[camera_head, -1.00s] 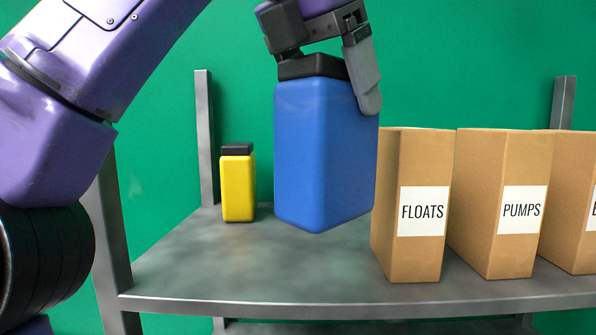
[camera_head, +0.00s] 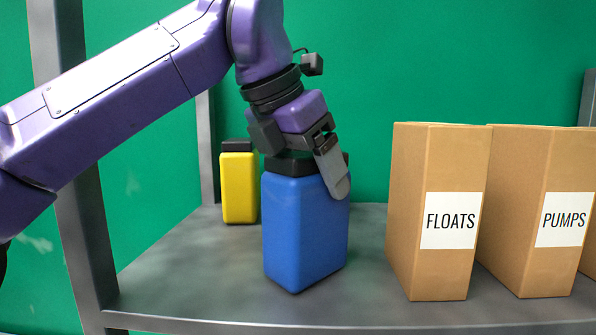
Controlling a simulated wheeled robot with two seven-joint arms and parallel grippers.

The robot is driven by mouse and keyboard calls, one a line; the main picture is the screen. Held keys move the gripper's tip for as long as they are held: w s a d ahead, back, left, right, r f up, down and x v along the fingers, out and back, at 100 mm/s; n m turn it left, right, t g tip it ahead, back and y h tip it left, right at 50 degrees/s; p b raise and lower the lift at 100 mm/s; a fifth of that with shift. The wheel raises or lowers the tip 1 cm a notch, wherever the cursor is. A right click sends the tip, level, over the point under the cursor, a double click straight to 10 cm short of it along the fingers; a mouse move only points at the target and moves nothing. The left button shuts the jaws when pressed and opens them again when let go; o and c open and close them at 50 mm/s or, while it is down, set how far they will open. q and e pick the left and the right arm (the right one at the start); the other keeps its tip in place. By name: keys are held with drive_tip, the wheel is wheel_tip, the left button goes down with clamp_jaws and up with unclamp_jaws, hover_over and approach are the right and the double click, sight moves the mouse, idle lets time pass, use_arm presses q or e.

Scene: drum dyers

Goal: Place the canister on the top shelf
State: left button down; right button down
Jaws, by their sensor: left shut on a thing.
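The blue canister (camera_head: 303,235) with a black cap is upright over the grey metal shelf (camera_head: 190,290), left of the boxes. Its base appears at or very near the shelf surface; I cannot tell whether it touches. My left gripper (camera_head: 310,170) is shut on the canister at its cap, coming from above and the left. One grey finger shows on the cap's right side; the other finger is hidden. My right gripper is not in view.
A yellow canister (camera_head: 239,188) with a black cap stands behind and left of the blue one. Cardboard boxes labelled FLOATS (camera_head: 450,265) and PUMPS (camera_head: 560,265) stand to the right. A shelf post (camera_head: 75,200) rises at left. Free shelf lies at the front left.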

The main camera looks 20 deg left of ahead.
use_arm(q)
drive_tip(key=shift+c, duration=0.5)
unclamp_jaws()
drive_tip(key=shift+o, duration=0.5)
drive_tip(key=shift+d, duration=0.25)
drive_tip(key=v, duration=1.2)
drive_tip(key=shift+a, duration=0.1)
